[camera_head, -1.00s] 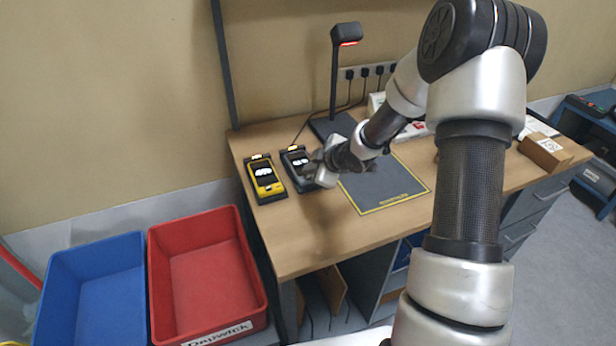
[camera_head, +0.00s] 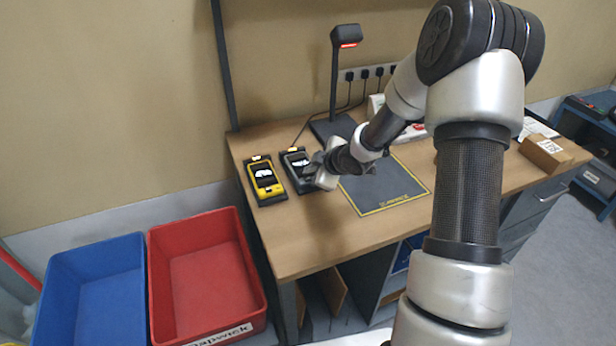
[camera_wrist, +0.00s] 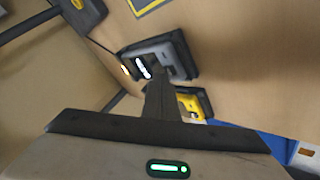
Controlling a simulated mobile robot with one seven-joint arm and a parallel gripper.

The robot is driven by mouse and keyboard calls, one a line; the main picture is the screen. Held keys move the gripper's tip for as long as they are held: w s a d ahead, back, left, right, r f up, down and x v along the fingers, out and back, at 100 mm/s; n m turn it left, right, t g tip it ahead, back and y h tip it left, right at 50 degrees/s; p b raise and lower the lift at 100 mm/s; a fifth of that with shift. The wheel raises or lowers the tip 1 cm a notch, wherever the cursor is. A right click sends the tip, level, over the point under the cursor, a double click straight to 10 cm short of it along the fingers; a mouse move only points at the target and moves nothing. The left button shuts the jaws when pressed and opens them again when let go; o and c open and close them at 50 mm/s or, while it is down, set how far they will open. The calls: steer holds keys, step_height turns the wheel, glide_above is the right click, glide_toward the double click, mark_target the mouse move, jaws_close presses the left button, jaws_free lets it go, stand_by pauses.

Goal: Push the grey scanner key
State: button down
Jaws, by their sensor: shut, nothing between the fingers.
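The grey scanner (camera_head: 294,160) sits in a dark cradle on the bench, just right of the yellow scanner (camera_head: 264,177). In the wrist view the grey scanner (camera_wrist: 178,52) is beyond my fingertips, with a bright white patch and a small orange light on it. My gripper (camera_head: 313,168) is shut and empty, at the right side of the grey scanner. In the wrist view the narrow shut fingers (camera_wrist: 161,82) overlap the scanner's near edge. I cannot tell whether they touch it. The key itself cannot be made out clearly; my fingers may cover it.
The yellow scanner also shows in the wrist view (camera_wrist: 188,104), close beside the fingers. A lamp-like stand (camera_head: 335,85) with a red light rises behind. A dark mat (camera_head: 385,188) lies to the right. Red (camera_head: 205,275) and blue (camera_head: 92,295) bins stand left of the bench.

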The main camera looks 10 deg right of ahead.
steer(key=shift+r, duration=0.25)
steer(key=shift+r, duration=0.1)
step_height(320, 180, up, 6)
steer(key=p, duration=0.6)
stand_by(2.3)
